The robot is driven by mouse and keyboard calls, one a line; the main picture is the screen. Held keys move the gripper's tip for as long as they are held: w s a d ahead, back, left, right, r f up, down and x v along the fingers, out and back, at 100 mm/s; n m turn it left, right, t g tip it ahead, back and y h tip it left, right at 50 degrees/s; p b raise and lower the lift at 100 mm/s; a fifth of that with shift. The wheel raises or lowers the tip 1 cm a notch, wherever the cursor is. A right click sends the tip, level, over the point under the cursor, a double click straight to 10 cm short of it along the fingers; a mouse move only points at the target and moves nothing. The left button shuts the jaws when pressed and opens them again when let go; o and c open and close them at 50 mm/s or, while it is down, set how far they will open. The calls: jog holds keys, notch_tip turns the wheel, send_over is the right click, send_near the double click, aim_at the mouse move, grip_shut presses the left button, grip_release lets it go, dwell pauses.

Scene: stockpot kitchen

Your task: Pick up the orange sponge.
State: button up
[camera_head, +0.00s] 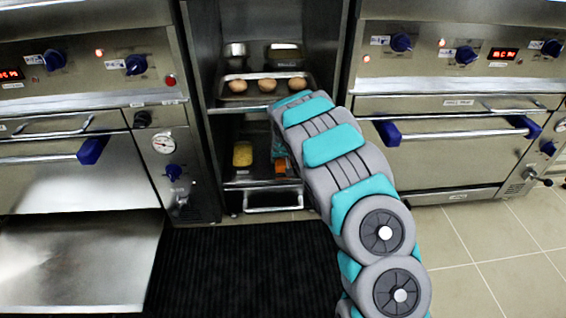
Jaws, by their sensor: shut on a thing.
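The orange sponge (281,166) shows as a small orange block on the lower shelf area of the open cabinet between the two ovens. My gripper (279,156) reaches into this cabinet and points down at the sponge. It is shut on the sponge. My arm hides most of the gripper, and its fingers are small and dark in this view. I cannot tell whether the sponge touches the shelf.
A yellow item (242,154) lies left of the sponge on the lower shelf (262,183). A tray (262,93) with three round brown items is on the shelf above, with metal containers (283,54) behind it. Ovens flank the cabinet. A black mat (240,270) covers the floor in front.

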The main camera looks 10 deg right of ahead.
jog(key=shift+c, duration=1.2)
jog(key=shift+r, duration=0.9)
notch_tip(320, 180, up, 2)
jog(key=shift+r+p, duration=0.1)
jog(key=shift+p, duration=0.2)
jog(key=s+r, duration=0.1)
jog(key=s, duration=1.5)
jog(key=shift+p, duration=0.35)
